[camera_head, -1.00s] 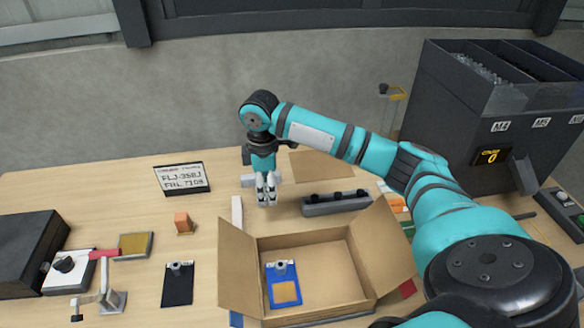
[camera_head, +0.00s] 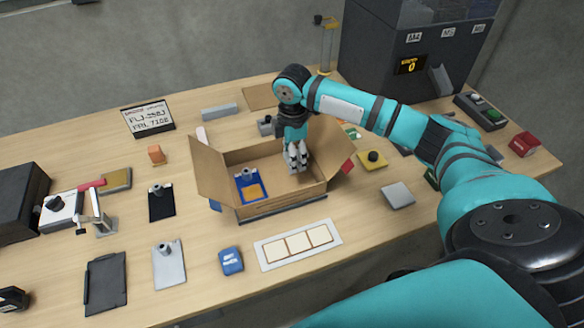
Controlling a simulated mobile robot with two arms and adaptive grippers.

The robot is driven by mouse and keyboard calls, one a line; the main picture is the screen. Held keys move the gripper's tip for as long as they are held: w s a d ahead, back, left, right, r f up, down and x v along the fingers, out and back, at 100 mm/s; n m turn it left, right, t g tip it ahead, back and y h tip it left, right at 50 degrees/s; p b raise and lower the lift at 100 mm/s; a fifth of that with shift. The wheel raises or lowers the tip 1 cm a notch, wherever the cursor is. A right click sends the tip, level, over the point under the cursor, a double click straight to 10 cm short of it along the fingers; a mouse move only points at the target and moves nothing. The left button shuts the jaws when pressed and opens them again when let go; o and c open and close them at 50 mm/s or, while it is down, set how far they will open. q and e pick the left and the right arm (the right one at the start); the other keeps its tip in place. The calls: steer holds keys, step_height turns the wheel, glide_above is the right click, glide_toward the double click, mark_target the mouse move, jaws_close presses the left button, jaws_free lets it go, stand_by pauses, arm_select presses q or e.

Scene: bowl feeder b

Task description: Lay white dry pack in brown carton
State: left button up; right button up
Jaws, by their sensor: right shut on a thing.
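The brown carton (camera_head: 211,170) stands open on the table, its flaps spread. Inside, at its left, lies a blue board with a tan patch (camera_head: 250,186). My right gripper (camera_head: 297,166) points down into the right part of the carton. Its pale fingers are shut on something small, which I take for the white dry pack. The pack is hardly distinguishable from the fingers, and I cannot tell whether it touches the carton floor. My left gripper is not in view.
A white tray with three tan squares (camera_head: 299,244) and a blue packet (camera_head: 231,261) lie in front of the carton. A yellow block (camera_head: 371,160) and a grey plate (camera_head: 397,195) are to its right. A dark feeder (camera_head: 385,60) stands at the back right.

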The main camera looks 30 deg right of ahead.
mark_target(293, 175)
step_height(293, 175, down, 5)
steer(key=shift+s+r, duration=0.15)
steer(key=shift+r, duration=0.05)
steer(key=shift+f, duration=0.25)
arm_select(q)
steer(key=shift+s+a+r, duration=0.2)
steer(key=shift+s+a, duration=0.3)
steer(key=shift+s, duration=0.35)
arm_select(e)
steer(key=shift+f, duration=0.1)
steer(key=o, duration=1.1)
steer(key=shift+c, duration=0.2)
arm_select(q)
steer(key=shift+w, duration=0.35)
